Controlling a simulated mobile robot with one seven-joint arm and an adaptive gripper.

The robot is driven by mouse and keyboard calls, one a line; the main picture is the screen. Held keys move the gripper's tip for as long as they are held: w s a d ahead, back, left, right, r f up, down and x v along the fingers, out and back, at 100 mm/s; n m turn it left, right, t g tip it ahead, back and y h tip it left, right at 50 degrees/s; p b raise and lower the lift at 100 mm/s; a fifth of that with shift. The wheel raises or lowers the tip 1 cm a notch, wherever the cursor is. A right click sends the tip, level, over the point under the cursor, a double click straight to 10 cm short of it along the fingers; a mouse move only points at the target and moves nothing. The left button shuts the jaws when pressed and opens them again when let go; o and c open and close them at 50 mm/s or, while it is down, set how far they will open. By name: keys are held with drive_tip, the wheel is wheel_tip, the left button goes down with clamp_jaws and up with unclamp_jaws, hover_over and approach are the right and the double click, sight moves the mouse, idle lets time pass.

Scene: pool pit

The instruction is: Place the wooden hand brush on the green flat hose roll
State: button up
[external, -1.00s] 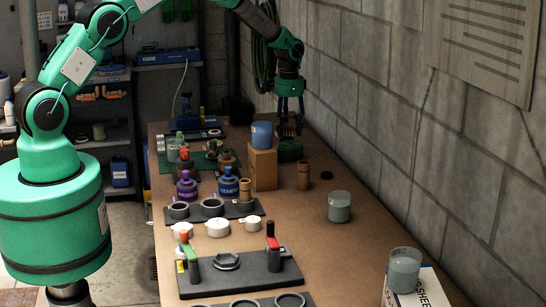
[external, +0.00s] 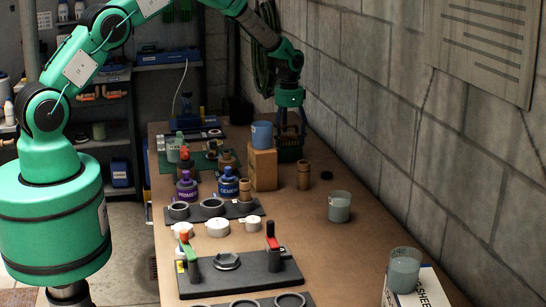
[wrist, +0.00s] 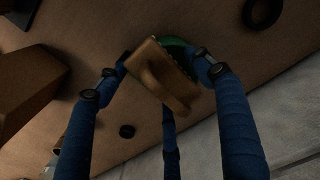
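The wooden hand brush (wrist: 165,82), a tan block with a raised loop handle, sits between the blue fingers of my gripper (wrist: 165,62) in the wrist view. Fingertips press against its two sides. Part of the green flat hose roll (wrist: 175,42) shows just beyond and below the brush. In the external view my gripper (external: 290,143) is low at the far end of the bench, right over the green roll (external: 288,156), beside the wooden box. The brush is hard to make out there. I cannot tell whether brush and roll touch.
A wooden box (external: 263,170) with a blue cup (external: 261,134) on top stands close left of my gripper. A brown cylinder (external: 304,175) and a dark disc (external: 326,175) are nearer the camera. The block wall (external: 370,130) bounds the right side.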

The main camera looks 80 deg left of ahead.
sight(289, 135)
drive_tip(key=shift+r, duration=0.15)
wheel_tip(289, 135, up, 12)
idle(0.8)
idle(0.6)
drive_tip(key=s+d+r+t, duration=0.1)
drive_tip(key=s+d+r, duration=0.2)
drive_tip(key=d+r, duration=0.45)
drive_tip(key=s+d+r, duration=0.2)
drive_tip(key=d+r, duration=0.3)
drive_tip(key=r, duration=0.5)
drive_tip(key=s+d+r+t, duration=0.2)
drive_tip(key=s+d+r, duration=0.9)
drive_tip(key=s+d, duration=0.1)
drive_tip(key=s+d+r+t, duration=0.1)
drive_tip(key=s+d+r, duration=0.25)
drive_tip(key=s, duration=0.35)
drive_tip(key=s+d+r, duration=0.2)
drive_tip(key=s+d, duration=0.3)
drive_tip(key=s, duration=0.2)
drive_tip(key=s+d+f, duration=0.1)
drive_tip(key=s+d, duration=0.2)
drive_tip(key=s, duration=0.5)
drive_tip(key=s+d+f+t, duration=0.1)
drive_tip(key=s+d+f, duration=0.1)
drive_tip(key=s, duration=0.6)
drive_tip(key=shift+s+d+f+t, duration=0.25)
drive_tip(key=shift+d+t, duration=0.05)
drive_tip(key=shift+d, duration=0.2)
